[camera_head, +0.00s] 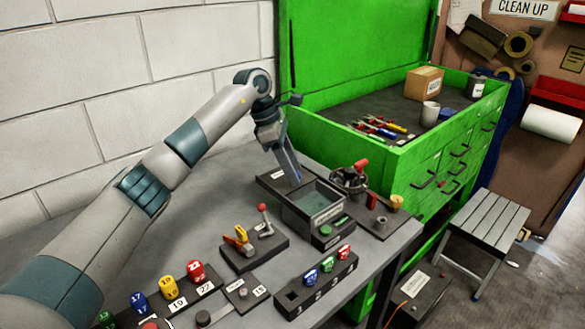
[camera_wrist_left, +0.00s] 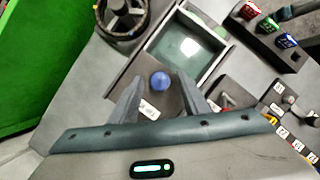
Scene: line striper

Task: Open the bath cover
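The bath (camera_head: 316,204) is a dark rectangular tank on the grey bench, with its pale green inside showing; it also shows in the left wrist view (camera_wrist_left: 187,47). The dark cover (camera_head: 270,181) lies to the left of the opening, leaving the bath uncovered. A round blue knob (camera_wrist_left: 160,81) stands on the cover. My left gripper (camera_head: 292,176) is over the cover, pointing down. In the left wrist view its fingers (camera_wrist_left: 158,88) are spread, with the knob between their tips and gaps on both sides. My right gripper is not in view.
A round dark device with a red handle (camera_head: 350,178) stands just right of the bath. A green tool cabinet (camera_head: 400,160) stands behind.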

